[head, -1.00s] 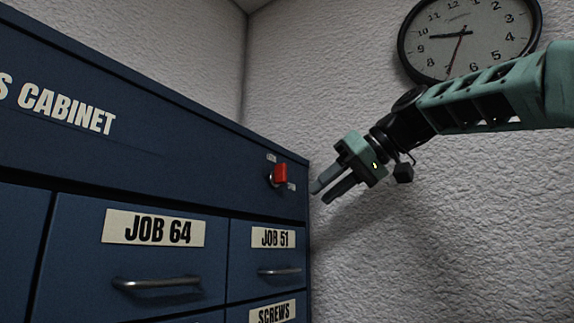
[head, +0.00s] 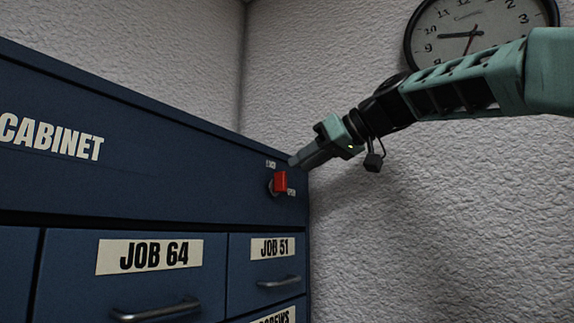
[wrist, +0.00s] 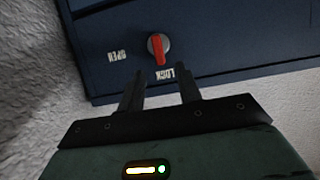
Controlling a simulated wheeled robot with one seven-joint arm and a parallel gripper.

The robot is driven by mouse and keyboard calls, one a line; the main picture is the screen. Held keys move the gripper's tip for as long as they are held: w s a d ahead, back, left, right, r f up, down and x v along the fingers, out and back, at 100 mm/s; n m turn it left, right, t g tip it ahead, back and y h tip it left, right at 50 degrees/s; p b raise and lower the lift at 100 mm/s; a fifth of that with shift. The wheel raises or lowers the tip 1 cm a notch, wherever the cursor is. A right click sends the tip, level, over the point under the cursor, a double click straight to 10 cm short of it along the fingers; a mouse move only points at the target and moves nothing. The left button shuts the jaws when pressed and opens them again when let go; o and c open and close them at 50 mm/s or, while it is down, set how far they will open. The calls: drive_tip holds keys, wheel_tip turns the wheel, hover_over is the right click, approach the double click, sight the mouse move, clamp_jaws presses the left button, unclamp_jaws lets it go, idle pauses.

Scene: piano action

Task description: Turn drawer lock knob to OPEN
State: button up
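The drawer lock knob (head: 280,182) is a red grip on a round base, on the blue cabinet's upper panel. Its grip stands about vertical, in line with the LOCK label (head: 271,164); the OPEN label (head: 291,192) is at its right. In the wrist view the knob (wrist: 157,47) appears inverted, with OPEN (wrist: 117,56) to the left and LOCK (wrist: 172,74) below it. My gripper (head: 296,162) is just above and right of the knob, apart from it. In the wrist view my gripper (wrist: 160,84) is open, its two fingers empty, with the knob beyond the gap.
The cabinet (head: 150,185) has drawers with handles below the knob, labelled JOB 64 (head: 149,255) and JOB 51 (head: 272,248). A white textured wall (head: 440,230) stands close at the right. A clock (head: 480,30) hangs behind my arm.

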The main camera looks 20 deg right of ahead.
sight(286, 174)
drive_tip(key=shift+p+x, duration=0.95)
drive_tip(key=shift+x, duration=1.8)
clamp_jaws()
